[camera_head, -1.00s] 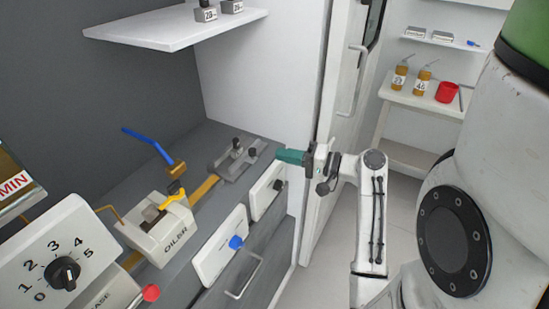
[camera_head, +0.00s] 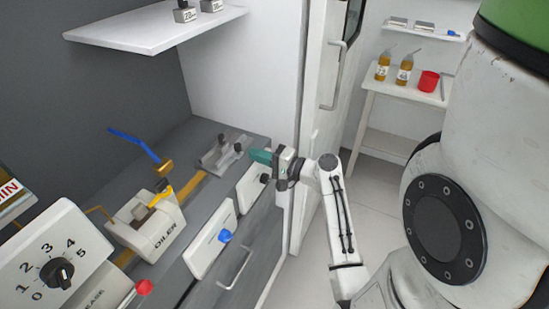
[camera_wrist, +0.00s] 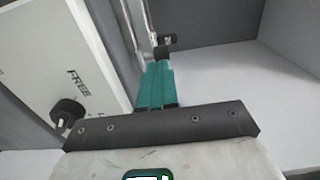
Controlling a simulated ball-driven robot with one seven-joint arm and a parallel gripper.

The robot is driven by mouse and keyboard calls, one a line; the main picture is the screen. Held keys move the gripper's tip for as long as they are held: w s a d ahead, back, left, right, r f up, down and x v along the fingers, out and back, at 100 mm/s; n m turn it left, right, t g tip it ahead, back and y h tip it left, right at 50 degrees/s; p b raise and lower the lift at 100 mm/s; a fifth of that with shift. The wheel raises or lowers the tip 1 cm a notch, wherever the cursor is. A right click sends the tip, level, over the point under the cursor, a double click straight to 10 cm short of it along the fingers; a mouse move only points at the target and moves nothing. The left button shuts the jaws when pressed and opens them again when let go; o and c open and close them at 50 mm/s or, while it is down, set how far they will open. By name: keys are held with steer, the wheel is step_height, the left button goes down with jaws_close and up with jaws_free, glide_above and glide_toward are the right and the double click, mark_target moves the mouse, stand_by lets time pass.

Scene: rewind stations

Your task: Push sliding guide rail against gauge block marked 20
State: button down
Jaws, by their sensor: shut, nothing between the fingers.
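The guide fixture (camera_head: 222,156) is a grey metal piece with black knobs on the bench, near its right end. Its near-end knob shows in the wrist view (camera_wrist: 166,42) beside metal rails (camera_wrist: 134,35), just beyond the fingertips. I cannot tell which part slides. My gripper (camera_head: 252,154) has teal fingers, shut and empty, pointing left at the fixture's right end; in the wrist view the fingers (camera_wrist: 157,68) lie together. Touching or apart is unclear. Two grey gauge blocks with dark tops, one at the left (camera_head: 185,13) and one at the right (camera_head: 210,5), stand on the upper shelf; their marks are too small to read surely.
The white shelf (camera_head: 150,32) overhangs the bench. A white OILER unit (camera_head: 150,228) and a dial panel (camera_head: 55,262) stand left along the bench. A white panel marked FREE (camera_wrist: 60,60) is beside my gripper. A white wall closes the bench's right end.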

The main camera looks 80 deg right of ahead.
steer(key=shift+x, duration=1.35)
steer(key=shift+x, duration=1.4)
steer(key=shift+s, duration=0.1)
